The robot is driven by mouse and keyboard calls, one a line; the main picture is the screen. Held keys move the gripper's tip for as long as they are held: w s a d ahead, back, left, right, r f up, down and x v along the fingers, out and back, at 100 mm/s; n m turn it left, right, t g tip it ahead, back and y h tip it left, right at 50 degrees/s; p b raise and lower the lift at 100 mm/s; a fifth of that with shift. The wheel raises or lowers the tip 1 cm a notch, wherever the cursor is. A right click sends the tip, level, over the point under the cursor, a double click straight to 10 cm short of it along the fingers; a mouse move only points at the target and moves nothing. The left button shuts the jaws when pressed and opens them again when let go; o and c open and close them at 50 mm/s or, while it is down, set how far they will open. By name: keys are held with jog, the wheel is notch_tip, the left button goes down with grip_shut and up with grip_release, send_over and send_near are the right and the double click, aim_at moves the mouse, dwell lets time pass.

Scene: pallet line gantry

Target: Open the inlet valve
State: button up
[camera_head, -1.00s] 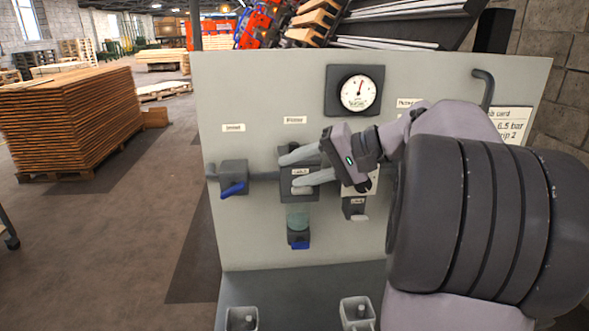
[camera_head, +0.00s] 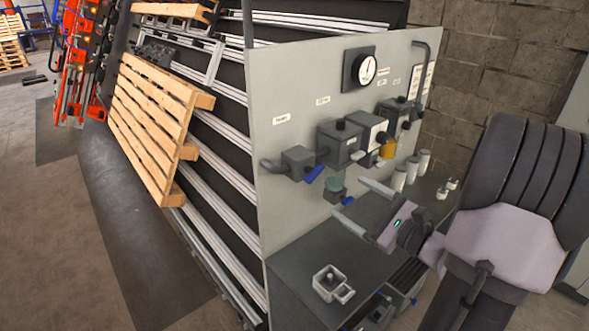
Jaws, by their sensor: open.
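The inlet valve (camera_head: 299,163) is a dark grey block at the left end of the row on the grey panel, under a small white label. Its blue lever (camera_head: 314,174) sticks out at its lower right. My gripper (camera_head: 362,205) is open and empty, with its two light grey fingers pointing left. In the picture it is below and to the right of the valve, over the dark shelf. It appears clear of the lever and the panel.
A dial gauge (camera_head: 366,69) sits high on the panel (camera_head: 290,95). Beside the valve are a regulator block (camera_head: 340,142) and a bowl with a blue tap (camera_head: 336,191). A square grey cup (camera_head: 333,284) stands on the shelf (camera_head: 300,255). A wooden pallet (camera_head: 150,120) leans on rails behind.

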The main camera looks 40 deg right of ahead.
aim_at(312, 171)
jog(key=w, duration=1.7)
jog(key=shift+w+a+f, duration=0.15)
jog(key=shift+a, duration=0.1)
jog(key=c, duration=1.4)
jog(key=shift+o, duration=0.2)
jog(key=shift+m, duration=0.4)
jog(key=shift+d+m+p, duration=0.1)
jog(key=shift+m+p, duration=1.8)
jog(key=shift+m, duration=0.9)
